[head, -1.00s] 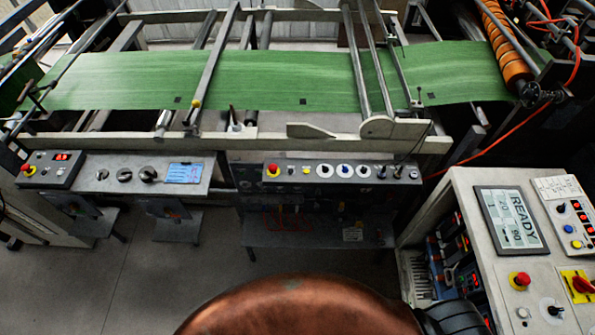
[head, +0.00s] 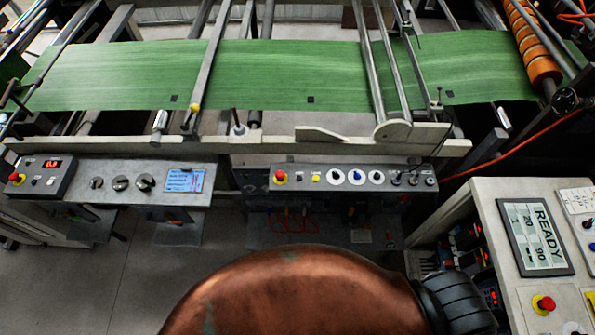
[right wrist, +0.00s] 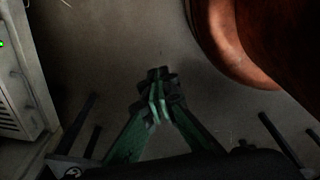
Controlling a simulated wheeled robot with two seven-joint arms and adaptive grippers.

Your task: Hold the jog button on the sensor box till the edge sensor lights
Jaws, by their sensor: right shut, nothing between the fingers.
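A long grey control box (head: 350,180) hangs on the machine's front rail in the head view. It carries a red stop button, a yellow button, white-ringed controls and several dark knobs. A cable runs to its right end from a small upright part (head: 437,100) by the green web, which may be the edge sensor. I cannot tell which control is the jog button, and I see no clear sensor light. My right gripper (right wrist: 158,100) is shut and empty over bare floor in the right wrist view. My left gripper is not in view.
A console (head: 490,220) with a READY screen (head: 535,236) stands at the right. A panel with a blue screen (head: 184,180) and a box with a red display (head: 40,177) are at the left. The green web (head: 270,75) crosses the machine. Floor (head: 130,265) is clear at the front left.

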